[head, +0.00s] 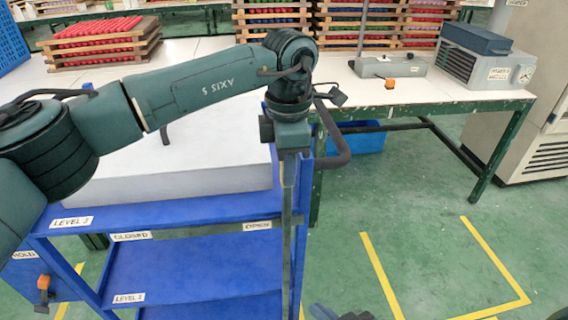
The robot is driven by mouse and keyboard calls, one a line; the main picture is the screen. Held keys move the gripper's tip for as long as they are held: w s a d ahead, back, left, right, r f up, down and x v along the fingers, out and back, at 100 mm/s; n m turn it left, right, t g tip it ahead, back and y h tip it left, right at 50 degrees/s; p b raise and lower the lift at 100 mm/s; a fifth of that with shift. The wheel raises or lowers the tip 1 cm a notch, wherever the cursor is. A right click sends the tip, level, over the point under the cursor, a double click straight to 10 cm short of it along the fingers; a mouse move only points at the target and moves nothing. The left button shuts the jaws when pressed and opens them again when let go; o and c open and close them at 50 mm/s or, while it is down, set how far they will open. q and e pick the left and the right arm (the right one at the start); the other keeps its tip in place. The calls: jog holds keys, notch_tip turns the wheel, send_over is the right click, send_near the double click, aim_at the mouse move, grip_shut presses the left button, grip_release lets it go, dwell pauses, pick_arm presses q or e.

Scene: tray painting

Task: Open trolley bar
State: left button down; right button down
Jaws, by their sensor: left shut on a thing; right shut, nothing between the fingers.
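The blue trolley (190,212) stands at lower left, with labels LEVEL 3, CLOSED, OPEN and LEVEL 2 on its front. The trolley bar (288,235) is a thin grey upright bar at the trolley's right front, just right of the OPEN label (257,226). My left gripper (290,150) points down and is shut on the bar near its top; the fingertips are hard to make out. My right gripper (343,314) only just shows at the bottom edge, shut and empty, right of the trolley and apart from it.
A dark curved handle (343,155) sticks out at the trolley's right. A long white table (440,92) behind carries stacked wooden trays (100,45) and a grey box machine (487,58). A blue bin (358,138) is under it. Green floor with yellow lines (380,275) is open at right.

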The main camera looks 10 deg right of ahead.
pick_arm(q)
jog(key=shift+d, duration=0.2)
jog(key=c, duration=1.2)
grip_release()
jog(key=shift+c, duration=0.2)
notch_tip(320, 180, up, 13)
jog(key=shift+p, duration=0.4)
